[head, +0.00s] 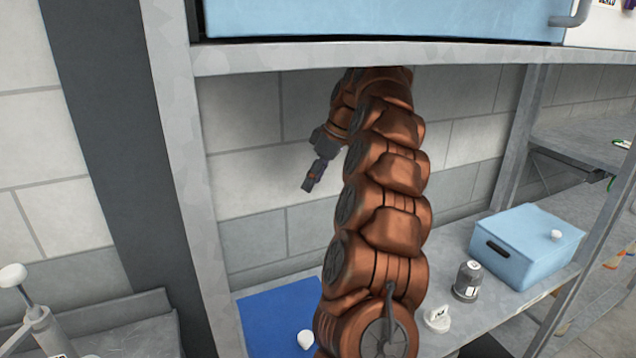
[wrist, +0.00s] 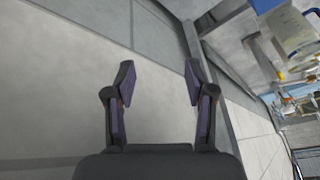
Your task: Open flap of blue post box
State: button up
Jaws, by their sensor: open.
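A light blue box (head: 545,245) with a dark slot-like opening on its front and a small white knob on top stands on the lower shelf at the right. A larger light blue box (head: 400,18) with a grey handle at its right sits on the upper shelf, its top cut off. I cannot tell for sure which is the post box, and no raised flap shows. My gripper (head: 311,184) hangs under the upper shelf, left of my arm and apart from both boxes. In the wrist view my gripper (wrist: 159,82) is open and empty, facing the grey block wall.
The upper shelf edge (head: 380,57) runs above my arm, with a post (head: 180,150) at the left. On the lower shelf are a blue mat (head: 262,325), a white knob-like piece (head: 305,339), a dark-capped jar (head: 467,281) and a small white item (head: 437,318).

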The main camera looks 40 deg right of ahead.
aim_at(277, 321)
jog(key=k, duration=1)
